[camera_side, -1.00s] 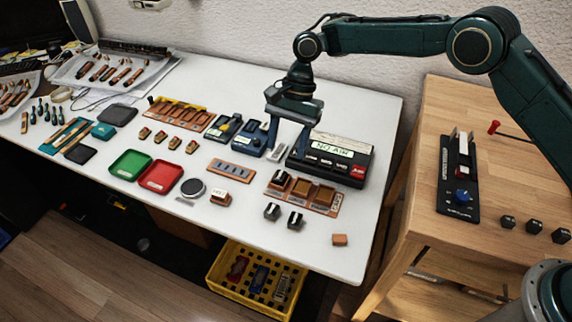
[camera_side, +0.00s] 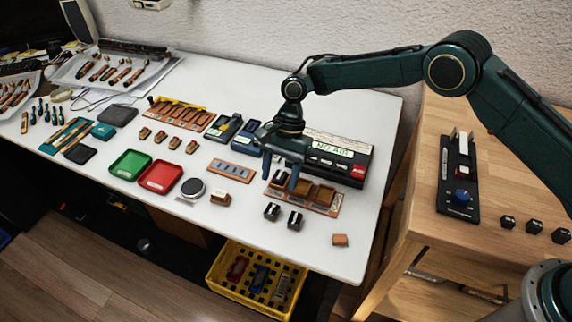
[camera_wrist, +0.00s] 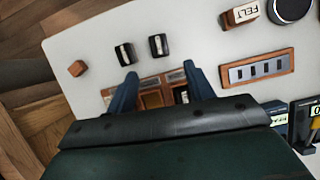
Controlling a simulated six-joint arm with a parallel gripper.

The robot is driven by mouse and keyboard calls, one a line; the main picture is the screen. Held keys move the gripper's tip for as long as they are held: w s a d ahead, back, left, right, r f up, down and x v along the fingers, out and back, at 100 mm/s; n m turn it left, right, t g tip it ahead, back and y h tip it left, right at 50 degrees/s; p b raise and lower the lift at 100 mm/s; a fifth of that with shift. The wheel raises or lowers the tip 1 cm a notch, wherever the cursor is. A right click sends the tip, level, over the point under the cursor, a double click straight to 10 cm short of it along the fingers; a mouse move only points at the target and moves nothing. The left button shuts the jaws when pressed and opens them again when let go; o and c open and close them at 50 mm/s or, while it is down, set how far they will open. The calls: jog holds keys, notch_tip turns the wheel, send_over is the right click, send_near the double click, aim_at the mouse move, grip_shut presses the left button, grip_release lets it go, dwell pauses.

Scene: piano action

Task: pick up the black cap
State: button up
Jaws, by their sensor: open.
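Two black caps with white stripes stand on the white table in front of the wooden tray, a left one (camera_side: 271,211) and a right one (camera_side: 295,220); both also show in the wrist view, one at left (camera_wrist: 126,54) and one at right (camera_wrist: 158,45). Another dark piece (camera_wrist: 181,95) sits in a compartment of the wooden tray (camera_side: 320,208), partly hidden by a finger. My gripper (camera_side: 280,174) is open and empty above the tray, behind the two caps. In the wrist view my gripper (camera_wrist: 160,74) has its fingers apart over the tray's edge, short of the caps.
A small brown block (camera_side: 340,240) lies near the table's front right edge. A black box labelled NO AIM (camera_side: 342,153) stands behind the tray. Clear table surrounds the two caps.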

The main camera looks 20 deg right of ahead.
aim_at(273, 206)
jog(key=shift+x, duration=1.25)
jog(key=shift+x, duration=2.6)
jog(key=shift+s+a, duration=0.1)
jog(key=shift+s, duration=0.05)
jog(key=shift+r, duration=0.1)
jog(key=c, duration=1)
jog(key=shift+c, duration=0.2)
notch_tip(273, 206, up, 10)
